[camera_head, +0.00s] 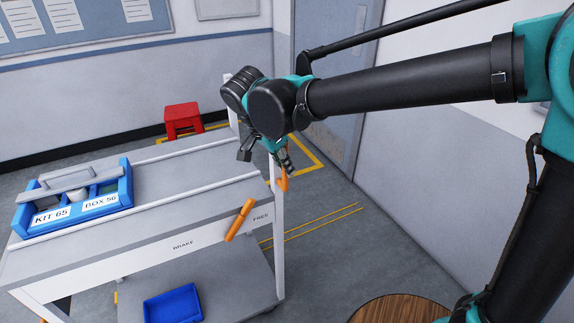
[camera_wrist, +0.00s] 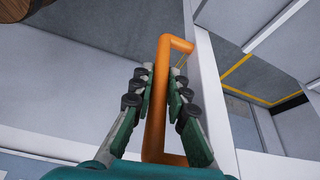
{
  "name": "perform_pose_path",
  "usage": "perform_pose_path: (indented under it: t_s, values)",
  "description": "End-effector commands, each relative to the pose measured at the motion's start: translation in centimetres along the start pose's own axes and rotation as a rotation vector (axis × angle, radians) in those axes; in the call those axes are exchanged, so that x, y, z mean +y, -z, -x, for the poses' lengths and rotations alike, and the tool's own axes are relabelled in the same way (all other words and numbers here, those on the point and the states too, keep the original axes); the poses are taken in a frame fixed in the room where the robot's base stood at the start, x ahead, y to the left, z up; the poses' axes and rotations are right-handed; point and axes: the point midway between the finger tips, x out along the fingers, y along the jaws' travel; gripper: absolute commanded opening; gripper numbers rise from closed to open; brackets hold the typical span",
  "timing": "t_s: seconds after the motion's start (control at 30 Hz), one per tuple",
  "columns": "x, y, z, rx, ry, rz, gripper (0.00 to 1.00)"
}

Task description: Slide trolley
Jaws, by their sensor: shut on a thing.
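The trolley (camera_head: 150,226) is a grey two-level cart with white posts, filling the left and middle of the head view. An orange handle (camera_wrist: 157,105) is fixed to its white corner post (camera_wrist: 212,95). My gripper (camera_wrist: 160,82) has its fingers on both sides of this handle and is shut on it. In the head view my gripper (camera_head: 285,162) is at the trolley's right end, partly covering the handle. An orange brake lever (camera_head: 239,220) on the trolley's front edge is tilted, between the labels BRAKE and FREE, its upper end leaning right.
A blue tray (camera_head: 122,196) labelled KIT 65 and BOX 50 sits on the trolley's top. A blue bin (camera_head: 173,304) is on the lower shelf. A red stool (camera_head: 183,119) stands behind. A round wooden top (camera_head: 400,309) is at the front right. Yellow-marked floor right of the trolley is clear.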

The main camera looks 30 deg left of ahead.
Motion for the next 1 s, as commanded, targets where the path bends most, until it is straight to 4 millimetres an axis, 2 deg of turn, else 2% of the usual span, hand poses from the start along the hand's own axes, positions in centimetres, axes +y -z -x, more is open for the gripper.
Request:
perform_pose_path:
  t_s: [0.07, 0.1, 0.27, 0.57, 0.67, 0.77, 1.0]
  values:
    - [-0.1, -0.4, 0.2, -0.008, 0.004, 0.005, 0.0]
    - [-0.1, -0.5, 0.2, -0.008, 0.004, 0.006, 0.16]
    - [-0.1, -0.3, 0.1, -0.007, 0.004, 0.005, 0.36]
    - [-0.1, -0.2, 0.2, -0.005, 0.003, 0.004, 0.36]
    - [-0.1, -0.2, 0.8, -0.005, 0.003, 0.004, 0.36]
    - [0.0, -0.2, 2.1, -0.004, 0.003, 0.005, 0.36]
    - [-0.1, -0.3, 7.0, -0.005, 0.004, 0.006, 0.36]
